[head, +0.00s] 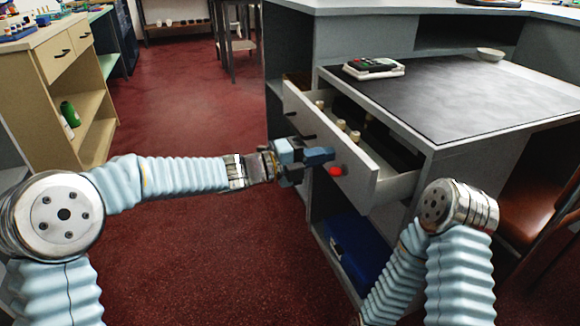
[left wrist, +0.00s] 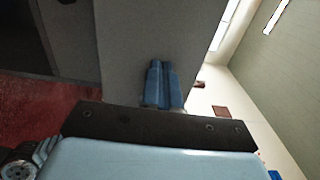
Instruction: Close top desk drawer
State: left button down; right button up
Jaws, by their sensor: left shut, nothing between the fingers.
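The top desk drawer (head: 327,143) is pulled out from the grey desk (head: 460,150), and several small pale objects (head: 349,129) show inside it. Its light front faces left, with dark handles on it. My left gripper (head: 322,156) is shut and empty, its fingertips at the drawer front. In the left wrist view the shut fingers (left wrist: 162,85) lie against a grey panel (left wrist: 150,35), likely the drawer front; whether they touch it I cannot tell. My right gripper is out of view; only my right arm shows at the lower right.
A calculator-like device (head: 374,68) and a small bowl (head: 491,54) sit on the desktop. A blue bin (head: 357,248) stands in the open space below the drawer. A tan cabinet (head: 70,90) is at the far left. Red floor lies clear between.

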pick_arm(q)
jog(key=p+x, duration=0.1)
jog(key=x, duration=1.1)
jog(key=shift+d+p, duration=0.1)
jog(key=shift+p, duration=0.2)
jog(key=shift+r, duration=0.15)
jog(key=shift+d+r, duration=0.15)
